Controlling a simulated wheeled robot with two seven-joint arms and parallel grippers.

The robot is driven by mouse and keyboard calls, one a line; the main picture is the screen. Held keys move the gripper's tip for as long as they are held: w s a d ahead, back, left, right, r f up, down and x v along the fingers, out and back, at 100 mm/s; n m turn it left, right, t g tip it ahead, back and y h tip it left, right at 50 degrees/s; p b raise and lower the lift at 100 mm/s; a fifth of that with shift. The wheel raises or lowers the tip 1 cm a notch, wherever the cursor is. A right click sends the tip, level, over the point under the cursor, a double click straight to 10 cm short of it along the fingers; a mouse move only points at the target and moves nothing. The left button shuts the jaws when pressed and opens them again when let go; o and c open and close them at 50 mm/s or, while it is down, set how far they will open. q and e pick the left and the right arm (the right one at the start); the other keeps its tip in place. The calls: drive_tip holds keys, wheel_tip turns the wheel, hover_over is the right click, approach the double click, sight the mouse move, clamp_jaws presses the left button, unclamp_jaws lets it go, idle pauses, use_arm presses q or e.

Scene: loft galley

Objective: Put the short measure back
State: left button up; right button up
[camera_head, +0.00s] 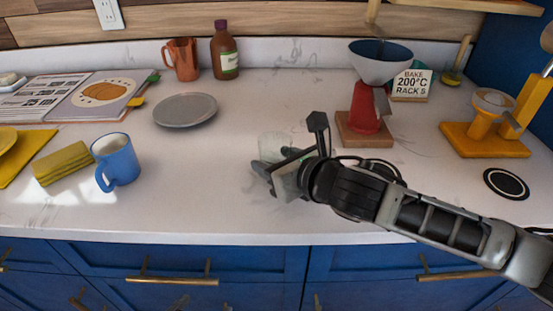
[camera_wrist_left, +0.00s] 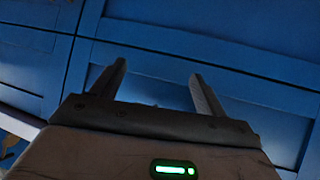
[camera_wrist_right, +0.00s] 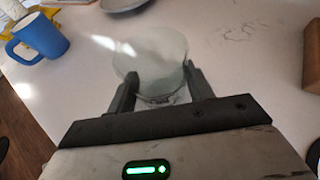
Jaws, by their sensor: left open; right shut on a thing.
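A clear, pale see-through cup (camera_wrist_right: 150,50), perhaps the short measure, is between the fingers of my right gripper (camera_wrist_right: 160,82). The gripper is shut on it. In the head view the cup (camera_head: 271,143) shows faintly above the fingers of my right gripper (camera_head: 268,172), over the front middle of the white counter. I cannot tell whether its base touches the counter. My left gripper (camera_wrist_left: 155,78) is open and empty, facing blue cabinet fronts; the head view does not show it.
A grey plate (camera_head: 185,109), blue mug (camera_head: 117,161) and yellow sponge (camera_head: 62,164) are to the left. A copper jug (camera_head: 181,59) and brown bottle (camera_head: 224,52) stand behind. A red grinder (camera_head: 366,108), yellow stand (camera_head: 486,142) and black round mat (camera_head: 506,184) are right.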

drive_tip(key=shift+f, duration=0.1)
drive_tip(key=o, duration=1)
drive_tip(key=shift+o, duration=0.2)
drive_tip(key=v, duration=1.2)
